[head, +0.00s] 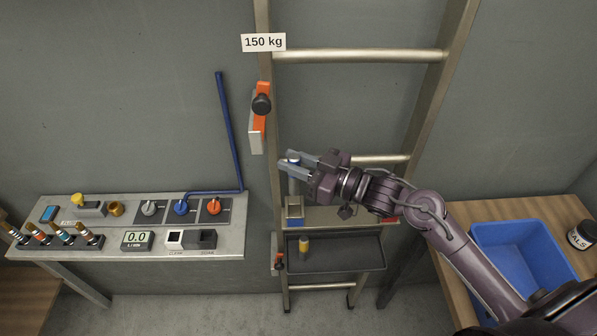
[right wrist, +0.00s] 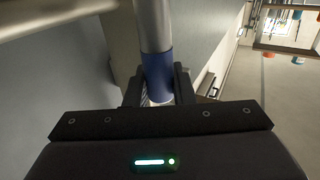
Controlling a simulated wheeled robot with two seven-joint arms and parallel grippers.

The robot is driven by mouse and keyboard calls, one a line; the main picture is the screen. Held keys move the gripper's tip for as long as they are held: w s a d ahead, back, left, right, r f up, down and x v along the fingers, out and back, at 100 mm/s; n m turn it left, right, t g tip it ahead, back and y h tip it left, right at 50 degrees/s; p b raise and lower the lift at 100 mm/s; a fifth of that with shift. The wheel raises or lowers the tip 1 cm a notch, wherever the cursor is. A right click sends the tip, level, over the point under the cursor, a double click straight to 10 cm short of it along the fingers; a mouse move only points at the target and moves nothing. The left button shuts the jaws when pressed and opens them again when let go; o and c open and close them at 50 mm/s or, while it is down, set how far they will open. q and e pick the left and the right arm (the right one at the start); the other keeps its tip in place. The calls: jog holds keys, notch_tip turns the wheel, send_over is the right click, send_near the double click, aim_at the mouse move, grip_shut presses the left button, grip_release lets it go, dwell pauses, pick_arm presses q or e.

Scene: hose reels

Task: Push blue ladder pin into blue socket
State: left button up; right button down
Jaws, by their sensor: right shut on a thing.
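My right gripper (head: 300,168) is shut on the blue ladder pin (head: 294,176), beside the ladder's left rail. The pin looks upright, with a blue band near its top and a grey metal shaft below. In the right wrist view the pin's blue band (right wrist: 158,72) sits between the dark fingers, with the bare shaft running away from them. Below the pin is a metal block with blue marking, apparently the blue socket (head: 294,211). The pin's lower end is close above it; I cannot tell whether it has entered. My left gripper is not in view.
The ladder's left rail (head: 270,180) has an orange bracket with a black knob (head: 261,104). A panel table (head: 225,242) stands left, a blue bin (head: 530,265) right.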

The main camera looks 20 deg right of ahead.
aim_at(299, 182)
jog(key=shift+s+r, duration=0.1)
jog(key=shift+r, duration=0.1)
jog(key=shift+f+b, duration=1.75)
jog(key=shift+f, duration=1.2)
jog(key=shift+p, duration=0.7)
jog(key=shift+f+b, duration=1.9)
jog(key=shift+f, duration=0.85)
jog(key=c, duration=1.1)
grip_release()
jog(key=shift+c, duration=0.2)
